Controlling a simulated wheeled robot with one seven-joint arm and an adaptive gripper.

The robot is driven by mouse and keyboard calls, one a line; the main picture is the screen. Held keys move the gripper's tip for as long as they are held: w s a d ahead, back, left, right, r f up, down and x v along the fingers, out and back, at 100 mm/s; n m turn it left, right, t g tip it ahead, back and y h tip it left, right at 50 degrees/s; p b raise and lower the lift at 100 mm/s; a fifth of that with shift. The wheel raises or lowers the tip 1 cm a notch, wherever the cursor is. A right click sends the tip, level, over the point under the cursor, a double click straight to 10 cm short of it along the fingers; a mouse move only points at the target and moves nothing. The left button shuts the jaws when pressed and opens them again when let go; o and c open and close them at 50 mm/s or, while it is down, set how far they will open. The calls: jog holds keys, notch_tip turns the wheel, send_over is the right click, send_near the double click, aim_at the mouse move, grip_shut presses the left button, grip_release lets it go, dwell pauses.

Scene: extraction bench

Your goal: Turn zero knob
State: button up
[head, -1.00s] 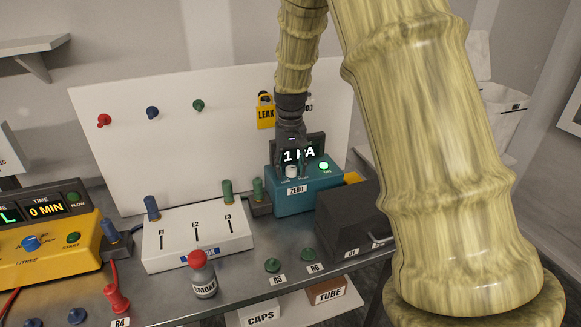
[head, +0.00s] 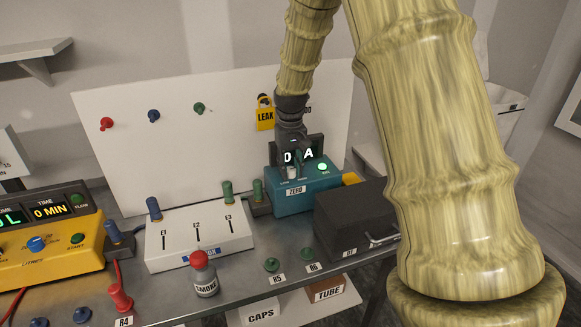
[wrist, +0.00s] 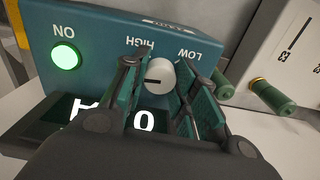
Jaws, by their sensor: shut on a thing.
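The zero knob (head: 291,173) is a small white cylinder on the teal meter box (head: 318,199), above a "ZERO" label. In the wrist view the knob (wrist: 159,76) has a dark pointer line and sits near the words "HIGH" and "LOW". My gripper (head: 292,166) comes down from above, and its two fingers (wrist: 158,88) are closed on the sides of the knob. The meter's display (head: 303,155) is partly hidden by my gripper; a "0" and an "A" show. A green "ON" light (head: 322,167) is lit on the box.
A dark box (head: 352,220) stands to the right of the meter. A white box (head: 200,240) marked E1 to E3 and a red-capped smoke bottle (head: 204,279) are to the left. A white panel (head: 190,150) rises behind.

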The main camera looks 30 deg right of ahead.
aim_at(291, 169)
jog(key=o, duration=1)
jog(key=shift+s, duration=0.1)
jog(key=shift+r, duration=0.15)
notch_tip(291, 169, up, 12)
jog(key=shift+f, duration=0.1)
jog(key=shift+f, duration=0.1)
